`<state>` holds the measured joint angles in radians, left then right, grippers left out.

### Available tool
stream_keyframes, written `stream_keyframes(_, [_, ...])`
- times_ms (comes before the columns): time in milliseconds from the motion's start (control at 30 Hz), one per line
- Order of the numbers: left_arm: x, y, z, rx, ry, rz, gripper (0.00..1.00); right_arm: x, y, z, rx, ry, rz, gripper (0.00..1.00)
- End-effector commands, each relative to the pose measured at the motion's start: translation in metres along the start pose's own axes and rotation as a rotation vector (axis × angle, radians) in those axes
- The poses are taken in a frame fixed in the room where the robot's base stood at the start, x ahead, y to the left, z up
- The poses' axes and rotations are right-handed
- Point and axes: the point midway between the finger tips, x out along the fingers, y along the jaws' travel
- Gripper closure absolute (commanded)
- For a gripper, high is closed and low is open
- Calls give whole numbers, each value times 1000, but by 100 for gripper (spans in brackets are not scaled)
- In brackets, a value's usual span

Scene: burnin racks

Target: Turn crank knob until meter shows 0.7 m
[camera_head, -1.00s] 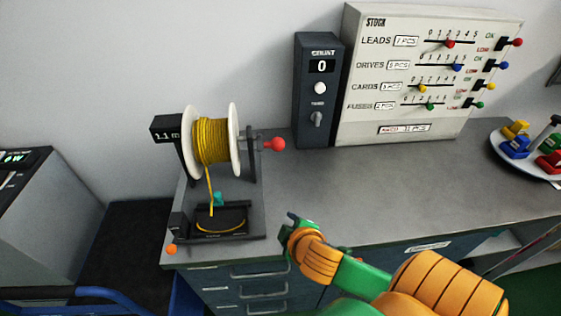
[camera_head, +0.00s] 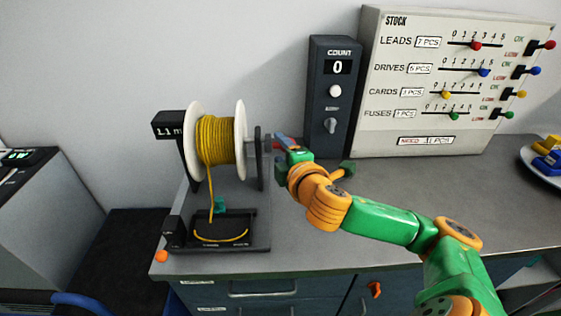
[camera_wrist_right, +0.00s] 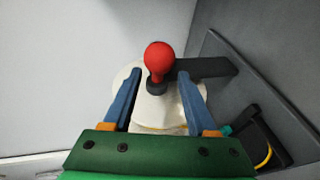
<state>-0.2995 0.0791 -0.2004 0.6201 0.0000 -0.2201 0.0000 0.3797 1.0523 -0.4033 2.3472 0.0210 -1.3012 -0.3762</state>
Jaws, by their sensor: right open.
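The wire reel (camera_head: 214,140) with yellow wire stands on its dark stand at the left of the bench. The meter (camera_head: 168,131) on its left reads 1.1 m. The red crank knob (camera_wrist_right: 159,60) shows in the right wrist view on a dark crank arm (camera_wrist_right: 205,68) in front of the pale reel. In the head view the knob is mostly hidden by my right gripper (camera_head: 284,146), which is at the reel's right side. In the wrist view its blue fingers are open on either side of the knob, with gaps visible. My left gripper is not in view.
A count box (camera_head: 333,98) showing 0 stands just behind and right of my right gripper. A stock panel (camera_head: 415,142) with sliders and levers is further right. A plate (camera_head: 535,170) with coloured pieces sits at the right edge. The bench top (camera_head: 430,180) between is clear.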

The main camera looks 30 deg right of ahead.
Motion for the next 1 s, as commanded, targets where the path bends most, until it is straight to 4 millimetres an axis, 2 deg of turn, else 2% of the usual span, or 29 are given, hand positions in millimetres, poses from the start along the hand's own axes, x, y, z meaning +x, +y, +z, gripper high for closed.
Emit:
stream_keyframes(100, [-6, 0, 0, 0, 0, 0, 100, 7, 3, 0, -1, 0, 0, 42])
stream_keyframes(333, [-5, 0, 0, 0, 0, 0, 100, 8, 2, 0, -2, 0, 0, 42])
stream_keyframes(500, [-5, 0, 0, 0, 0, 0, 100, 8, 2, 0, -1, 0, 0, 88])
stream_keyframes(533, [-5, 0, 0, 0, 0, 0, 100, 8, 2, 0, -1, 0, 0, 96])
stream_keyframes(567, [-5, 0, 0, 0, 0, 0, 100, 8, 2, 0, -1, 0, 0, 100])
stream_keyframes(833, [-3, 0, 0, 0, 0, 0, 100, 8, -1, 0, -2, -1, 0, 100])
stream_keyframes(1000, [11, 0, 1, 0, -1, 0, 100, 10, -18, 0, -1, -1, -5, 100])
